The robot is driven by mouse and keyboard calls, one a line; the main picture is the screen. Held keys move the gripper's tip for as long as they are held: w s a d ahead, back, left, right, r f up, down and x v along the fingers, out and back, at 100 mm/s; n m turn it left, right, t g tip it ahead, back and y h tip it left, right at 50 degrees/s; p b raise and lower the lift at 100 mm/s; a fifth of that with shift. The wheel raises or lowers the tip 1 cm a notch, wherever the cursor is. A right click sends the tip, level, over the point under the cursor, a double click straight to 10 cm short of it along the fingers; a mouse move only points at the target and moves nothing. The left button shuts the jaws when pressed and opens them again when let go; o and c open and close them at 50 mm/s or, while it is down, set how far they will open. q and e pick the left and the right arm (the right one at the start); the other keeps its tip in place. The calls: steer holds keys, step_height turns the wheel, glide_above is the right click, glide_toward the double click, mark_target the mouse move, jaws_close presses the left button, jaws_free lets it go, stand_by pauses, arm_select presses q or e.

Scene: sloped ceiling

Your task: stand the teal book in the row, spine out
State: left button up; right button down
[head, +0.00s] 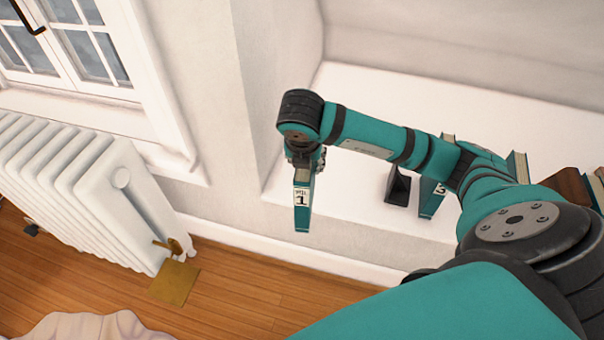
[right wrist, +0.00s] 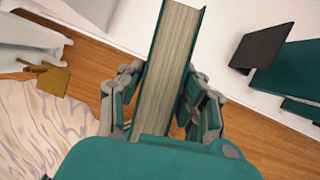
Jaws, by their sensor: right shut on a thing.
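The teal book (head: 301,208), with a white label bearing a "1" on its spine, hangs in my right gripper (head: 304,160). In the head view its spine faces the camera, and it is in front of the white ledge's edge. In the right wrist view the gripper's fingers are on both sides of the book (right wrist: 168,65), its pale page edges facing the camera. The row on the ledge shows a black bookend (head: 398,188) and another labelled teal book (head: 432,197) right of it. My right arm hides part of the row. My left gripper is out of view.
The white ledge (head: 350,100) is bare left of the bookend and behind my arm. More books (head: 518,166) and a brown object (head: 570,186) show at the right, partly hidden. A white radiator (head: 85,190) stands under the window at the left.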

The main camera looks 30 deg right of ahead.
steer(key=w+d+f+b, duration=0.1)
steer(key=w+d+f, duration=0.1)
steer(key=w+d, duration=0.2)
steer(key=w+d+f+m+b, duration=0.1)
steer(key=w+d+f, duration=0.2)
steer(key=w, duration=0.7)
steer(key=shift+d+m+h, duration=0.3)
steer(key=shift+d, duration=0.35)
steer(key=c, duration=0.9)
jaws_free()
steer(key=shift+g, duration=0.3)
arm_select(q)
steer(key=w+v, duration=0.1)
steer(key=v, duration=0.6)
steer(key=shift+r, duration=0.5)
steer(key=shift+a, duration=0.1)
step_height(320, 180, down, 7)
steer(key=p, duration=0.2)
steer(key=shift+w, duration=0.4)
arm_select(e)
steer(key=v, duration=1.2)
